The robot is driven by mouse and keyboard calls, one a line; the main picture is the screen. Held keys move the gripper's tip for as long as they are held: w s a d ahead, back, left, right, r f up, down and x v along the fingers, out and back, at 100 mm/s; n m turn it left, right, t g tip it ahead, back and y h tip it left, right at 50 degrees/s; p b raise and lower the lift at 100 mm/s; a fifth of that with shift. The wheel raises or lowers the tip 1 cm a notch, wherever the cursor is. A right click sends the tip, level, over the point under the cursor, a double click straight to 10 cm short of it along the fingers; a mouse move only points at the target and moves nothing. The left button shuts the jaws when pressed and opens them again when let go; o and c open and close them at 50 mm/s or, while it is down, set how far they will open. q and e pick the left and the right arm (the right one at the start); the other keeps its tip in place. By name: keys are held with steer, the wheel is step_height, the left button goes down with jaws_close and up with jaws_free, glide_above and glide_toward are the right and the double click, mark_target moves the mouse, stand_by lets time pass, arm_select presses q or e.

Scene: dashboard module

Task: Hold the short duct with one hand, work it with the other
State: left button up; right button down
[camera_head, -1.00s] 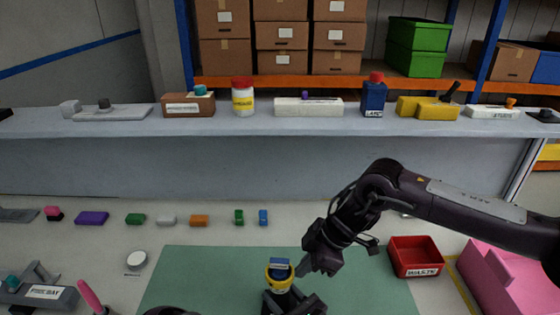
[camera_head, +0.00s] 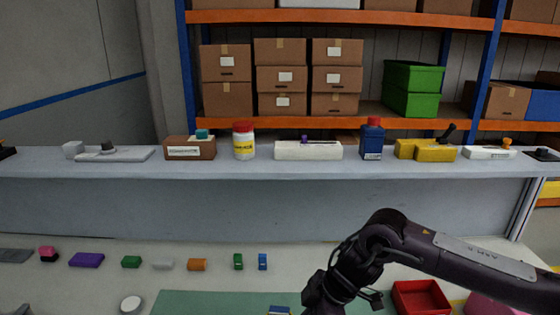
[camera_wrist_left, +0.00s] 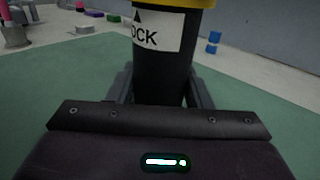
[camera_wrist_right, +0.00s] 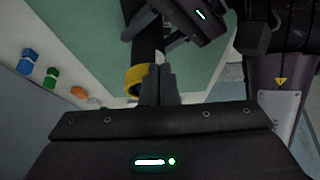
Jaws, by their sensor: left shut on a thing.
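The short duct is a black cylinder (camera_wrist_left: 165,72) with a white label ending in "OCK" and a yellow ring at its top. My left gripper (camera_wrist_left: 162,88) is shut around its body and holds it upright over the green mat. In the head view only the blue-and-yellow top (camera_head: 279,310) shows at the bottom edge. In the right wrist view the duct's yellow ring (camera_wrist_right: 134,80) is beside the tips of my right gripper (camera_wrist_right: 160,72). Those fingers look closed together with nothing between them; I cannot tell whether they touch the ring.
The green mat (camera_head: 200,302) lies under the work. Small coloured blocks, such as a purple one (camera_head: 87,260), line its far side. A red bin (camera_head: 420,297) stands at right. A shelf (camera_head: 230,165) behind carries several items.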

steer(key=shift+s, duration=0.1)
step_height(320, 180, up, 6)
steer(key=shift+d, duration=0.35)
stand_by(0.4)
steer(key=shift+r, duration=0.1)
step_height(320, 180, down, 6)
steer(key=w, duration=0.2)
steer(key=shift+w+d, duration=0.15)
steer(key=shift+w, duration=0.05)
stand_by(0.6)
steer(key=shift+a, duration=0.35)
stand_by(0.5)
